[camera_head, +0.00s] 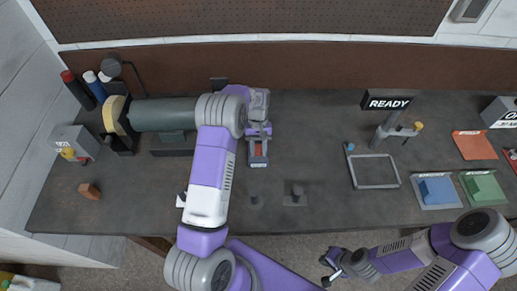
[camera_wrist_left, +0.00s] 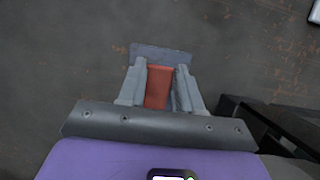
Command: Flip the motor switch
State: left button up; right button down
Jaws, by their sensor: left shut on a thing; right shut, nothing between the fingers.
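A grey motor (camera_head: 165,115) with a tan wheel (camera_head: 115,114) on its left end lies at the back left of the bench. A small grey box (camera_head: 72,138) with a yellow and red part on its front stands left of it; it looks like a switch box, but its label and position are too small to read. My left gripper (camera_head: 258,158) is right of the motor, away from the box, shut on a red block with a grey plate at its end. The red block (camera_wrist_left: 158,86) shows between the fingers in the left wrist view. My right gripper (camera_head: 330,270) is shut and empty in front of the bench.
Red and blue cylinders stand at the back left corner. A grey frame (camera_head: 376,172), a READY sign (camera_head: 388,102) and coloured trays with blocks occupy the right side. My left arm crosses the bench's middle.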

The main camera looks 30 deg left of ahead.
aim_at(258, 147)
pick_arm(q)
jog(key=o, duration=1)
jog(key=shift+o, duration=0.2)
jog(key=v, duration=0.7)
jog(key=shift+w+r, duration=0.1)
jog(key=shift+r, duration=0.25)
